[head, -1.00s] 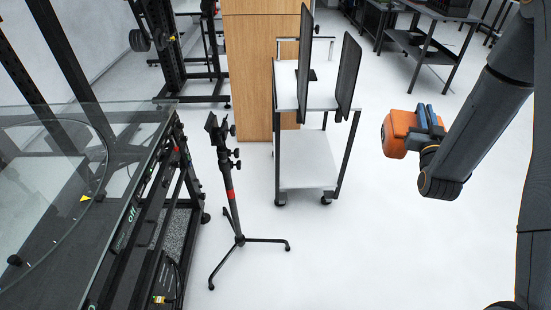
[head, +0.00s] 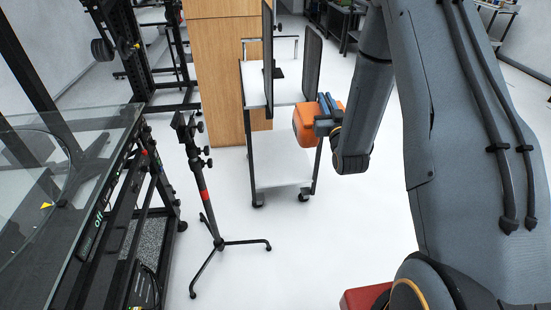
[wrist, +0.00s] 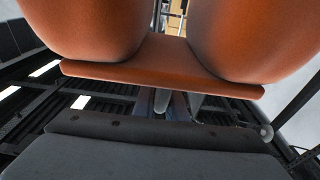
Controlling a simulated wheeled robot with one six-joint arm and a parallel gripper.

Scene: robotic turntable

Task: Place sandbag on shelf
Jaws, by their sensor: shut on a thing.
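An orange sandbag (head: 305,126) is held up in the air in my gripper (head: 326,107), in the middle of the head view. In that view it overlaps the right side of the white two-level cart (head: 270,178); I see no contact between them. In the wrist view the two rounded lobes of the sandbag (wrist: 75,25) fill the top, joined by a flat orange strip. My gripper (wrist: 165,105) is shut on this strip; its fingertips are partly hidden. Dark shelving (head: 345,22) stands at the far back; which shelf is meant I cannot tell.
Two upright black panels (head: 268,50) stand on the cart's top. A black tripod stand (head: 203,190) is left of the cart. A glass-topped turntable (head: 40,190) fills the left. A wooden column (head: 215,75) stands behind the cart. White floor in front is free.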

